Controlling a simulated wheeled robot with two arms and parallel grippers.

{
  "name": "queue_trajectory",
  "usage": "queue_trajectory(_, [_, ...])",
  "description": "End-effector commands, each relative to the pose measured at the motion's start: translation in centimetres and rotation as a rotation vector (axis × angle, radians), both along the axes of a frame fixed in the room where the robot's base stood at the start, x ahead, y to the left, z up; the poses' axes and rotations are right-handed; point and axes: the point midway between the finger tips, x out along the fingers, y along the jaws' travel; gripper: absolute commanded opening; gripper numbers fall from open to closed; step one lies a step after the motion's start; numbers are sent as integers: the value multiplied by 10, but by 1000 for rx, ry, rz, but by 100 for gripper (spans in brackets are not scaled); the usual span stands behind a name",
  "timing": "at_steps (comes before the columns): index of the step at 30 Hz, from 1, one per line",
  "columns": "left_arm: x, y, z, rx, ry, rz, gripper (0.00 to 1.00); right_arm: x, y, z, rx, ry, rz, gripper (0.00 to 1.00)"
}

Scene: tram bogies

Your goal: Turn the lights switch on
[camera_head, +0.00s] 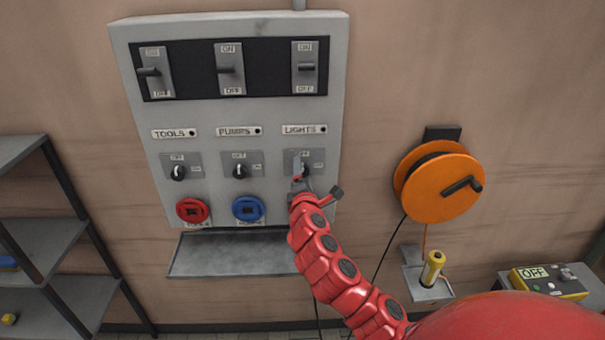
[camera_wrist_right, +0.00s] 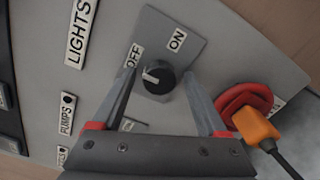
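The lights switch is a round black knob (camera_wrist_right: 158,79) with a white mark, on a grey plate below the LIGHTS label (camera_head: 303,129). In the right wrist view its mark points towards the OFF label (camera_wrist_right: 133,57), away from the ON label (camera_wrist_right: 177,40). My right gripper (camera_head: 299,170) is at this switch and hides part of it in the head view. In the right wrist view the fingers (camera_wrist_right: 162,77) are apart, one on each side of the knob; contact cannot be told. My left gripper is not in view.
The TOOLS knob (camera_head: 178,172) and PUMPS knob (camera_head: 240,171) are to the left, above a red socket (camera_head: 193,210) and a blue socket (camera_head: 248,208). An orange plug (camera_wrist_right: 256,125) with a cable sits close to my right finger. An orange reel (camera_head: 437,188) hangs right.

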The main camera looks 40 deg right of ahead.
Motion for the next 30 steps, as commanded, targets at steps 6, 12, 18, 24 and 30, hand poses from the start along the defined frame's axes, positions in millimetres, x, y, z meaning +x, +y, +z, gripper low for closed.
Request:
queue_trajectory(6, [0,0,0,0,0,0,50,0,0,0,0,0,0,37])
queue_trajectory(12, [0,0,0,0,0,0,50,0,0,0,0,0,0,1])
queue_trajectory(18, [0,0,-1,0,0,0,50,0,0,0,4,-3,0,0])
queue_trajectory(24, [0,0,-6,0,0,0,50,0,1,-1,48,-29,2,0])
queue_trajectory(30, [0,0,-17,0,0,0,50,0,1,-2,152,-96,5,0])
